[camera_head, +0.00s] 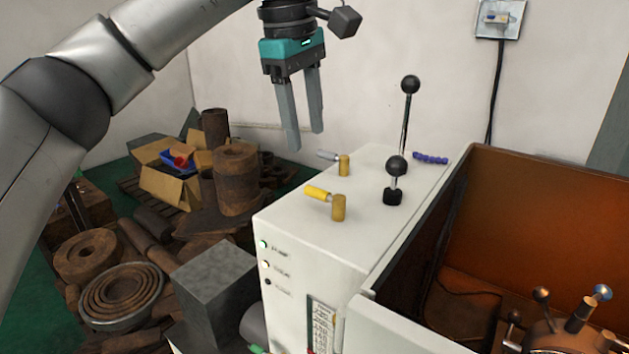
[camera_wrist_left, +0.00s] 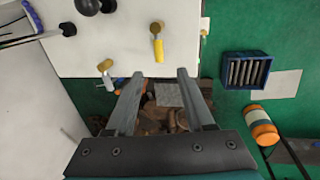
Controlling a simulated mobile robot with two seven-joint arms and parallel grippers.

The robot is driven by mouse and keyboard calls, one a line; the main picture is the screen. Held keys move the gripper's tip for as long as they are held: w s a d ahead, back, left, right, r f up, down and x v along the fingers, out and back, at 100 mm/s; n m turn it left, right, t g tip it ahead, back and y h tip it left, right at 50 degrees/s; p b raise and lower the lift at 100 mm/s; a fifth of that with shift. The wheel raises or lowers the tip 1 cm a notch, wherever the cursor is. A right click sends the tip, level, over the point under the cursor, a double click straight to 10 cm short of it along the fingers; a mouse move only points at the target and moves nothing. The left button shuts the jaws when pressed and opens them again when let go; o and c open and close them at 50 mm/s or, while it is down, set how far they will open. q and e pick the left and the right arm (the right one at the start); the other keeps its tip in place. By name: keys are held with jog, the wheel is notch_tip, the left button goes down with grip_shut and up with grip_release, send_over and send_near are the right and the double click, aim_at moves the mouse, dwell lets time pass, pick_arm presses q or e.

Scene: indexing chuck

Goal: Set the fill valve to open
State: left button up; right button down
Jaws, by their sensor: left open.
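Two small brass valves stand on top of the white cabinet (camera_head: 290,222); I cannot tell which is the fill valve. The nearer valve has a yellow lever (camera_head: 318,193), pointing left from its brass body; the yellow lever also shows in the left wrist view (camera_wrist_left: 159,49). The farther valve has a grey lever (camera_head: 327,155), also pointing left, and this grey lever shows in the left wrist view (camera_wrist_left: 109,82). My left gripper (camera_head: 306,140) is open and empty, pointing down above and apart from both valves. My right gripper is not in view.
Two black-knobbed levers (camera_head: 396,166) (camera_head: 410,86) rise from the cabinet top right of the valves. A brown-lined machine bay (camera_head: 545,215) lies farther right. Rusty stock and a cardboard box (camera_head: 170,190) crowd the floor at left.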

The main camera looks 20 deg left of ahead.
aim_at(315, 188)
pick_arm(q)
jog(key=f, duration=0.3)
jog(key=w+f, duration=0.1)
jog(key=f, duration=0.3)
jog(key=w+f, duration=0.1)
jog(key=f, duration=0.2)
jog(key=shift+w+d+f, duration=0.1)
jog(key=shift+d+f, duration=0.05)
jog(key=shift+d, duration=0.2)
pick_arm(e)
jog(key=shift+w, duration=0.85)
pick_arm(q)
grip_shut()
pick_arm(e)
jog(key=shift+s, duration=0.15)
